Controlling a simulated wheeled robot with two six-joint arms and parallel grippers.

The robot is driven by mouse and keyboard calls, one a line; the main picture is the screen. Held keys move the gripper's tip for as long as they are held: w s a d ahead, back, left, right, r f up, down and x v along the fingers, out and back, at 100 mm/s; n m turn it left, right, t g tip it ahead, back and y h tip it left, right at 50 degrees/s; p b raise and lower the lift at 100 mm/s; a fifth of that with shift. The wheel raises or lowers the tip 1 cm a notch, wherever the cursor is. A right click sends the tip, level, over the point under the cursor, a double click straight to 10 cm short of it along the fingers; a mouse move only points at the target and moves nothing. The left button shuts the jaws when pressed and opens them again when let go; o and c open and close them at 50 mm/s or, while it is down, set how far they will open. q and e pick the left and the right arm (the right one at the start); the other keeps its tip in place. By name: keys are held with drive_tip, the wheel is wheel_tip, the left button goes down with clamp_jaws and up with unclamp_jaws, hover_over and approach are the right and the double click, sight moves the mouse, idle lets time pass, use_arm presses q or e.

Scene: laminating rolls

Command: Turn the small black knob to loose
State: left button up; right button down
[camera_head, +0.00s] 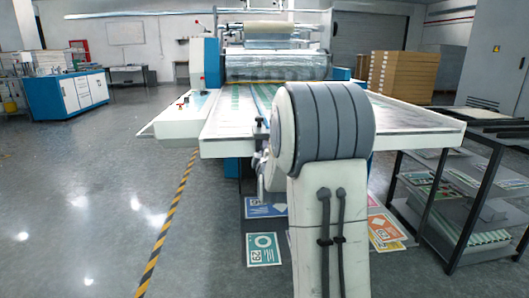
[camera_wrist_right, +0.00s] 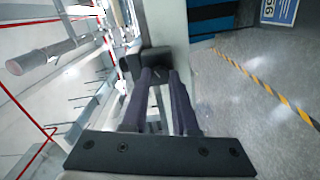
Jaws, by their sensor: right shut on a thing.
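The small black knob (camera_wrist_right: 155,58) shows in the right wrist view as a dark block between the tips of my right gripper (camera_wrist_right: 157,78). The two dark fingers are shut on it from both sides and hide part of it. In the head view, a small black piece (camera_head: 261,124) shows at the front edge of the laminating machine's table (camera_head: 215,148). My right arm fills the lower middle there, and its wrist and gripper (camera_head: 262,142) are small and partly hidden behind the arm. Any mark on the knob's turn is not readable. My left gripper is not in view.
The laminating machine (camera_head: 275,67) stands behind the table with a pale roll on top. A metal rack (camera_head: 440,205) is close on the right. Printed sheets (camera_head: 263,249) lie below the table. Boxes (camera_head: 402,72) stand at the back right. The floor left of the striped line (camera_head: 165,230) is clear.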

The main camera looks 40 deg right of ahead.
drive_tip(key=shift+w+a, duration=0.1)
idle(0.3)
drive_tip(key=c, duration=0.7)
unclamp_jaws()
drive_tip(key=p+v, duration=0.1)
drive_tip(key=v, duration=0.9)
drive_tip(key=shift+s+a, duration=0.15)
drive_tip(key=shift+s, duration=0.05)
